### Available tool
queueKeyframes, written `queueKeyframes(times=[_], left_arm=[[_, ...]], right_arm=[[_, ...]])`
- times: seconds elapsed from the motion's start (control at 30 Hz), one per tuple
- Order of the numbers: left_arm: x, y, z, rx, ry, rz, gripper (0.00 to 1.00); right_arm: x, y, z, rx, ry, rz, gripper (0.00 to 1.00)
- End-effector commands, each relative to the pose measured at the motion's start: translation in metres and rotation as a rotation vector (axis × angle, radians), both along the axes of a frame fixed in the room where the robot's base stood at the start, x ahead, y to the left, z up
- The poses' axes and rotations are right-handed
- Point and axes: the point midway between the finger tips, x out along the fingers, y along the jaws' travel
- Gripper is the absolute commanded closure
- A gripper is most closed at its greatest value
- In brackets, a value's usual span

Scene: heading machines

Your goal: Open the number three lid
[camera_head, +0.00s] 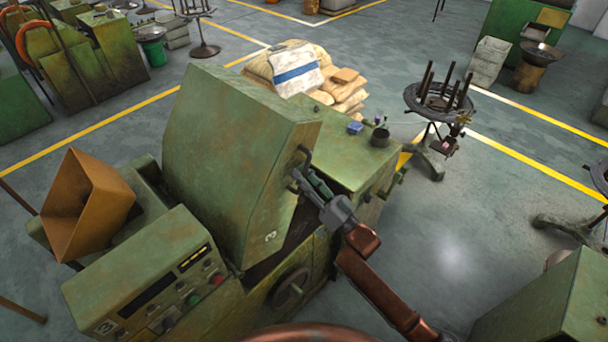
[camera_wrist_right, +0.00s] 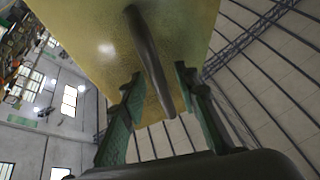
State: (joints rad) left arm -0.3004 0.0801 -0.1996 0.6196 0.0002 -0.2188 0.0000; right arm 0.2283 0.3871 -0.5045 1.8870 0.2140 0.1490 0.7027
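The number three lid (camera_head: 235,150) is a large green cover marked 3 on the machine in the middle of the head view. It stands tilted up, with a dark gap under its right edge. Its dark bar handle (camera_head: 303,164) is on the right side, and it also shows in the right wrist view (camera_wrist_right: 148,55). My right gripper (camera_head: 304,180) is at this handle. In the wrist view its two green fingers (camera_wrist_right: 160,95) are apart, with the handle's end between them; contact is unclear. My left gripper is not in view.
A control panel (camera_head: 160,285) with buttons, also marked 3, is at front left beside an orange-brown hopper (camera_head: 85,205). A handwheel (camera_head: 290,286) sits below the lid. Sacks (camera_head: 290,72) lie behind the machine.

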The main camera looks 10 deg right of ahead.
Motion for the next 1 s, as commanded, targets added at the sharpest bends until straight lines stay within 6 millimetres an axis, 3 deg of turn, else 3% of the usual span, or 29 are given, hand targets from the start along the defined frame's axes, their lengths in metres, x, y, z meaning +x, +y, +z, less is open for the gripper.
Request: queueKeyframes(times=[0.17, 0.6, 1.0], left_arm=[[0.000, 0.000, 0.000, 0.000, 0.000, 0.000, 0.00], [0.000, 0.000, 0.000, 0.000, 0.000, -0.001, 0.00], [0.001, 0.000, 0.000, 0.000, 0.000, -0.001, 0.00]], right_arm=[[-0.011, -0.010, -0.008, -0.001, 0.002, -0.001, 0.71], [-0.069, -0.061, -0.044, -0.001, 0.002, -0.001, 0.71], [-0.082, -0.071, -0.050, 0.001, -0.001, 0.000, 0.71]])
